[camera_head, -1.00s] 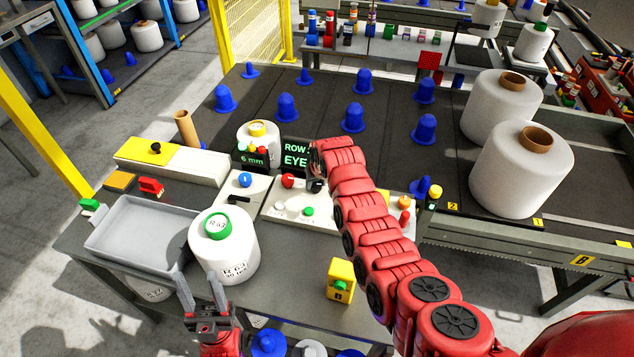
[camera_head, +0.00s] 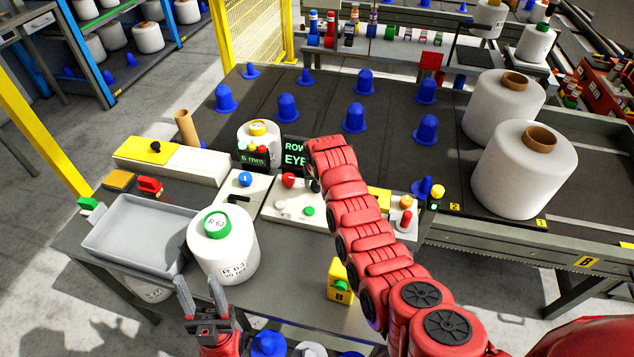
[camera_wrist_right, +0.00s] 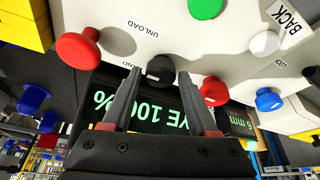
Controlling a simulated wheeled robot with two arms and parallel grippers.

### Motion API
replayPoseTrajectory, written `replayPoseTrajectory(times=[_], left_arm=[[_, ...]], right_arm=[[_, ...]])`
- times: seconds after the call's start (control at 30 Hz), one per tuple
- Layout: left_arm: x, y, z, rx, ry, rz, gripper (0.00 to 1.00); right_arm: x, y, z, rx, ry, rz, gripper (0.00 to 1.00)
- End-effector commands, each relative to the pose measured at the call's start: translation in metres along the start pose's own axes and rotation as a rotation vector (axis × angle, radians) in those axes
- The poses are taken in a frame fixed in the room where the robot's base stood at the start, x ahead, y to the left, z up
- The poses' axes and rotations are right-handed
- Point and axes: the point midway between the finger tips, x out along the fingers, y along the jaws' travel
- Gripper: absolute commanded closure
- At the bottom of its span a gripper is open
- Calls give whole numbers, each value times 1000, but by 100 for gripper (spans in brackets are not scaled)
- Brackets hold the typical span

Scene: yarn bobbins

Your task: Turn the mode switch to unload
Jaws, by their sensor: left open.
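The mode switch is a black knob (camera_wrist_right: 160,69) on the pale panel in the right wrist view. An UNLOAD label (camera_wrist_right: 143,28) is printed near it, and another label by it is partly covered by a finger. My right gripper (camera_wrist_right: 161,76) is open, with its fingertips at the knob, one on each side; whether they touch it I cannot tell. In the head view the red right arm hides most of that gripper and the switch. My left gripper (camera_head: 204,295) is open and empty, in front of the bobbin with the green core.
Around the switch are a red knob (camera_wrist_right: 214,91), a red mushroom button (camera_wrist_right: 77,48), a green button (camera_wrist_right: 205,7) and a blue knob (camera_wrist_right: 269,99). A white bobbin (camera_head: 222,253) and a grey tray (camera_head: 115,229) stand left of my arm. A yellow box (camera_head: 341,283) is at the bench front.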

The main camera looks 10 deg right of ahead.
Motion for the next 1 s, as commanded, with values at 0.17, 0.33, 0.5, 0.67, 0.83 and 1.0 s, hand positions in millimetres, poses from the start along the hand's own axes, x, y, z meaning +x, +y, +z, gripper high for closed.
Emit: replayPoseTrajectory(times=[0.17,0.33,0.5,0.67,0.83,1.0], left_arm=[[0,0,0,0,0,0,50],[0,0,0,0,0,0,50],[-2,0,0,0,0,0,50],[-5,0,1,0,0,0,50],[-11,0,2,0,0,0,50],[-18,1,3,0,0,0,50]], right_arm=[[0,0,0,-1,-1,0,23],[0,0,0,-1,-1,-1,23],[-4,-1,0,-2,-1,-1,23],[-20,-1,-1,-2,3,-2,23],[-46,-1,-1,-2,6,-2,23],[-80,-1,-1,-1,7,-2,23]])
